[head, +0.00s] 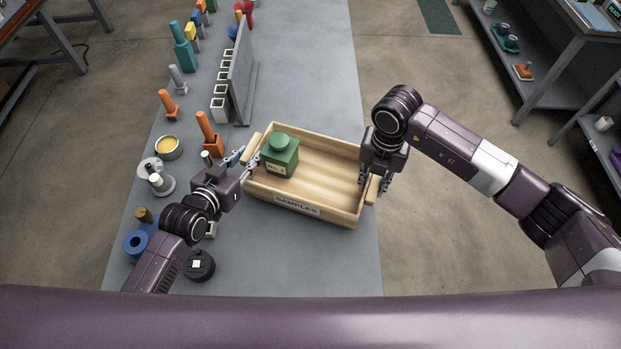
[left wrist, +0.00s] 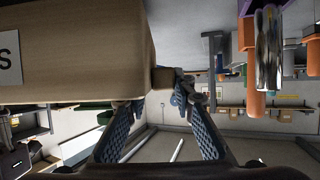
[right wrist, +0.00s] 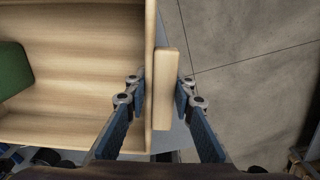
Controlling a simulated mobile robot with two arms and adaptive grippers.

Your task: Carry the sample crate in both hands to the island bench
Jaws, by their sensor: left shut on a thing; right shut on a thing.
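The sample crate (head: 335,211) is a shallow light-wood box with a "SAMPLES" label on its near side, on or just above the grey bench. A green jar (head: 281,155) stands inside its left end. My left gripper (head: 247,165) is shut on the crate's left handle, which shows in the left wrist view (left wrist: 162,79). My right gripper (head: 372,184) is shut on the right handle, a wooden bar that shows in the right wrist view (right wrist: 164,90). I cannot tell whether the crate's bottom touches the bench.
Open floor (head: 440,250) lies to the right. A shelved table (head: 560,50) stands at the upper right.

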